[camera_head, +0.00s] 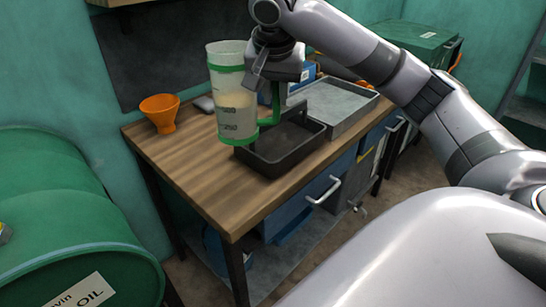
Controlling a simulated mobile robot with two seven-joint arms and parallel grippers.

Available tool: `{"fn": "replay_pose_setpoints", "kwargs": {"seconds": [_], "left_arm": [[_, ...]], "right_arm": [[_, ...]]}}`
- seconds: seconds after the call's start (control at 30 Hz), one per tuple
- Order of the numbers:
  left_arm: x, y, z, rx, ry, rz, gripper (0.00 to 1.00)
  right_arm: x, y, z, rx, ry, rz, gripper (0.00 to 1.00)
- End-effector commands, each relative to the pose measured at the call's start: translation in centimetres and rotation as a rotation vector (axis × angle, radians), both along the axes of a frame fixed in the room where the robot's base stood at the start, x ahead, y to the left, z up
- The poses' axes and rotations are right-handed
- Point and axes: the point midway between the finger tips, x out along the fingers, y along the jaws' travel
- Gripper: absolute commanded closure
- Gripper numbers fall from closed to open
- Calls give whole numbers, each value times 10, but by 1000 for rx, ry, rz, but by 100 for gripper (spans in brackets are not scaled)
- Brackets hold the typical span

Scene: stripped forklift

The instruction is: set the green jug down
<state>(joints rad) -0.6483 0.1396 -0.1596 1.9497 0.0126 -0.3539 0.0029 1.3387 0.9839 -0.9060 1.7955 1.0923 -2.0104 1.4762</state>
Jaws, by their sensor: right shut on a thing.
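The green jug (232,98) is a clear measuring jug with a green rim band, green base and green handle. It holds a pale content and shows printed marks. It is upright in the picture, in front of the wooden workbench (185,168) and the left end of a dark tray. My right gripper (273,82) is shut on the jug at its handle side; the fingertips are partly hidden. Whether the jug's base touches anything below cannot be told. My left gripper is not in view.
An orange funnel (160,112) stands at the bench's back left. The dark tray (285,150) and a grey metal tray (340,104) fill the right part. The bench's front left is clear. Green oil drums (70,225) stand at left.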

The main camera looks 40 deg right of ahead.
Motion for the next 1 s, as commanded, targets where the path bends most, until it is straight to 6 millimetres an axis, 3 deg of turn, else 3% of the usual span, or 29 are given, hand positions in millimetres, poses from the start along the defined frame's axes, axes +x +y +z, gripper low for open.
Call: {"fn": "replay_pose_setpoints", "kwargs": {"seconds": [1.0], "left_arm": [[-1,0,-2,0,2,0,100]], "right_arm": [[0,-1,-110,-1,-6,-2,100]]}}
